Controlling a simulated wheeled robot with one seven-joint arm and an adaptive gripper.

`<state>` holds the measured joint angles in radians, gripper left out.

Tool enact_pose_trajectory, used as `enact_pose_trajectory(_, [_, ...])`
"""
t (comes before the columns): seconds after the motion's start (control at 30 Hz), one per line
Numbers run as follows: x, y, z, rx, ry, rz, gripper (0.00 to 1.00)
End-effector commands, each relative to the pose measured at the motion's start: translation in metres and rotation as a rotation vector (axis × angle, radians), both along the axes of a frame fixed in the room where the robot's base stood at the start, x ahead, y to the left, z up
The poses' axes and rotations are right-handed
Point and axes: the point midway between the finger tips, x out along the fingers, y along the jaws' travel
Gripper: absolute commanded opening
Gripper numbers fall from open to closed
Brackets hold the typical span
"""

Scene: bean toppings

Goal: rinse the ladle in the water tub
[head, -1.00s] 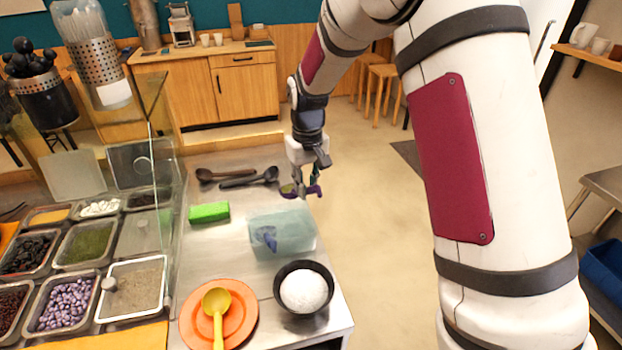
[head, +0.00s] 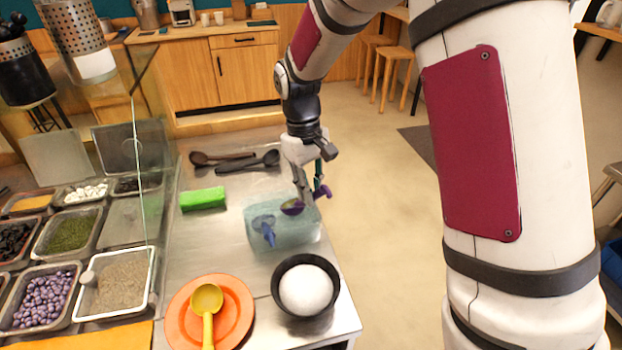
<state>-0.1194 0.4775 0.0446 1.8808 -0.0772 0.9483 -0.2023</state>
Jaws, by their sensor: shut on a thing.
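The water tub (head: 305,238) is a clear, bluish box on the steel counter. A blue object (head: 264,230), its kind unclear, shows at its left part. I cannot tell whether the bowl touches the water. The fingers partly hide the ladle's middle.
A black bowl (head: 276,285) with white contents stands in front of the tub. An orange plate (head: 180,325) with a yellow ladle (head: 207,300) is at front left. A green block (head: 203,199) and dark ladles (head: 248,163) lie behind. Topping trays (head: 72,312) fill the left.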

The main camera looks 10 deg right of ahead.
Motion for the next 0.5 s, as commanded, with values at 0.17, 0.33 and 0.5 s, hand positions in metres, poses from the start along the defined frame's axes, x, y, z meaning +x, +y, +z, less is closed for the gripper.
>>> enact_pose_trajectory(0.17, [0.002,0.0,-0.023,-0.005,0.012,0.0,0.0])
enact_pose_trajectory(0.33, [-0.009,-0.004,-0.037,0.028,-0.065,-0.001,0.0])
enact_pose_trajectory(0.5, [-0.015,-0.006,-0.048,0.056,-0.125,-0.001,0.0])
